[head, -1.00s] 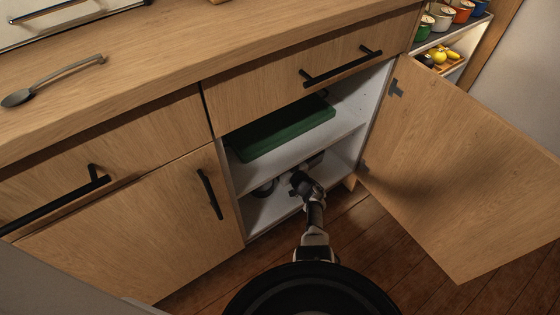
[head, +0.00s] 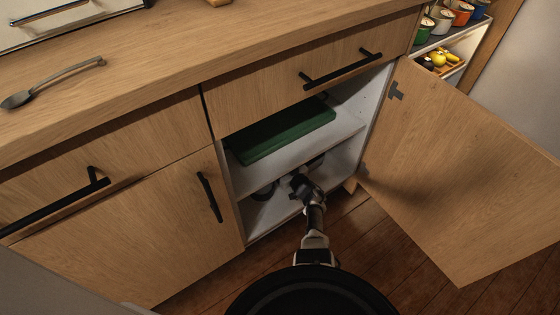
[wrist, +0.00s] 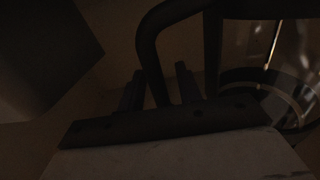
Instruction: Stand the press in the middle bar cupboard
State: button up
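The press shows in the wrist view as a clear glass body (wrist: 292,75) at the right edge with a dark looped handle (wrist: 150,50). My gripper (wrist: 160,90) has its two dark fingers apart, with the handle's lower part between or just beyond them. A gap shows beside the right finger; contact at the left finger is unclear. In the head view my gripper (head: 303,186) is inside the lower compartment of the open middle cupboard (head: 290,207). Dark shapes (head: 264,191) show there beside it. The shelf and my arm hide much, so I cannot tell which is the press.
A green box (head: 285,133) lies on the shelf above my gripper. The cupboard door (head: 470,170) stands wide open to the right. The drawer (head: 310,85) above is shut. A spoon (head: 50,80) lies on the counter. Several mugs (head: 440,18) stand on the right shelf.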

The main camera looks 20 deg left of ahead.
jog(key=p+v, duration=0.3)
jog(key=v, duration=0.4)
jog(key=shift+s+d+p, duration=0.15)
jog(key=shift+d+p, duration=0.05)
jog(key=shift+p, duration=0.2)
